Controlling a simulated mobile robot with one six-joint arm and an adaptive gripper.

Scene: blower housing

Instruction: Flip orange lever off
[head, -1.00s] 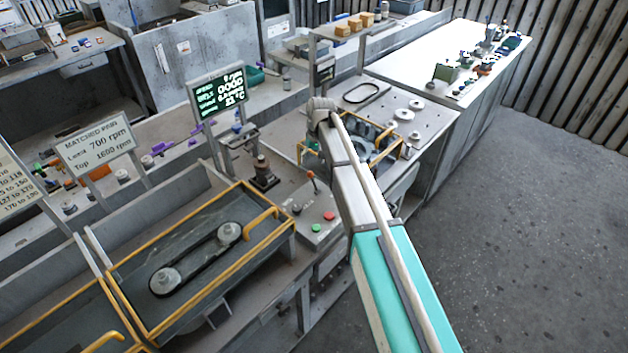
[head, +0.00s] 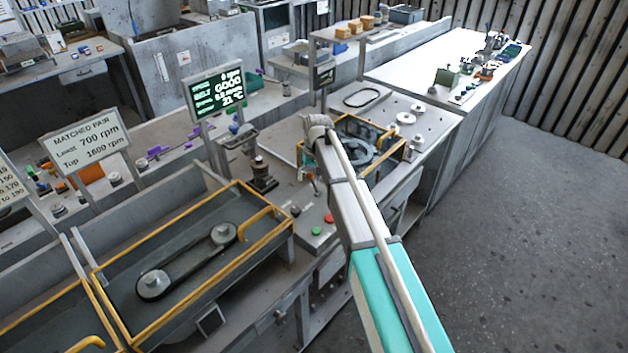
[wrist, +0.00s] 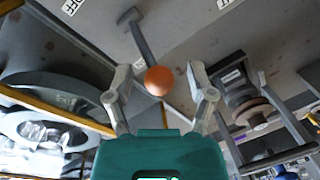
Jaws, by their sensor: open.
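The orange lever has a round orange ball (wrist: 159,81) on a dark grey stick (wrist: 139,41), seen in the wrist view. The stick runs from the ball up and left to its base on a grey panel. My gripper (wrist: 160,98) is open, with one finger on each side of the ball and gaps between them. Whether either finger touches it, I cannot tell. In the head view the lever shows only partly, as a small orange-red spot (head: 309,177) beside my arm. My fingers are hidden there.
Near the lever are a green button (head: 316,230) and a red button (head: 329,218). A yellow-framed tray with a belt on two pulleys (head: 188,260) lies left. A yellow frame (head: 407,150) stands right behind my arm. A display screen (head: 216,91) stands behind.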

